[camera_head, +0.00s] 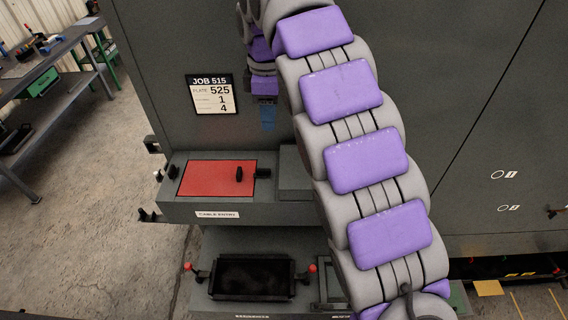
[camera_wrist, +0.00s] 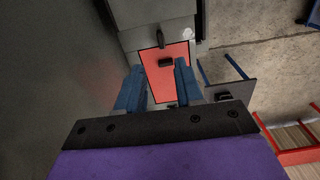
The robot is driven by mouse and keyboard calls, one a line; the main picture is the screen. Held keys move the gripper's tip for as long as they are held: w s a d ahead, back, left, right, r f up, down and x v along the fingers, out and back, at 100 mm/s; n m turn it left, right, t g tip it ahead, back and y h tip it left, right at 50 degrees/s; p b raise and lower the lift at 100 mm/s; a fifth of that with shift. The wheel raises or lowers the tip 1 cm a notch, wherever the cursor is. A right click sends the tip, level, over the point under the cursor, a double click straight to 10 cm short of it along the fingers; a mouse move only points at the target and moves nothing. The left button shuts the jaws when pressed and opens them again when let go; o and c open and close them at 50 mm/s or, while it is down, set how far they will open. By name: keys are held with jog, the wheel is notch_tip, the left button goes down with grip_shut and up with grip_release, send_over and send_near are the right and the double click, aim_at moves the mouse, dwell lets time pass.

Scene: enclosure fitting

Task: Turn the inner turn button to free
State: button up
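A red panel (camera_head: 208,178) lies in the ledge marked CABLE ENTRY, and it also fills the middle of the wrist view (camera_wrist: 178,78). A black handle (camera_head: 239,174) stands on it; the wrist view shows it as a small block (camera_wrist: 165,63). A black turn button (camera_head: 263,173) sits at the panel's right edge; in the wrist view it is at the panel's top edge (camera_wrist: 160,38), its length pointing toward the panel. Any overlap is too small to tell. My gripper (camera_wrist: 158,72) is open and empty, its blue fingers (camera_head: 267,116) above the panel.
A JOB 515 sheet (camera_head: 211,94) is on the grey wall behind. A raised grey block (camera_head: 296,168) stands right of the turn button. Below is a black tray (camera_head: 252,277) with red-knobbed levers. A workbench (camera_head: 45,90) stands at left, with open floor between.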

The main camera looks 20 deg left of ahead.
jog(key=a+f+b, duration=0.2)
jog(key=a+f, duration=0.3)
send_near(269, 170)
jog(key=a+f, duration=0.1)
jog(key=f, duration=0.1)
jog(key=a+f, duration=0.1)
jog(key=f, duration=0.2)
jog(key=a+f+p, duration=0.1)
jog(key=a+f, duration=0.1)
jog(key=shift+w+f, duration=0.1)
jog(key=shift+f, duration=0.2)
jog(key=shift+d+f, duration=0.2)
jog(key=shift+f, duration=0.2)
jog(key=d, duration=0.3)
jog(key=shift+d, duration=0.25)
jog(key=a, duration=0.3)
jog(key=shift+a+f, duration=0.1)
jog(key=shift+f, duration=0.2)
jog(key=c, duration=0.6)
grip_shut()
jog(key=shift+d+r, duration=0.15)
jog(key=shift+d, duration=0.55)
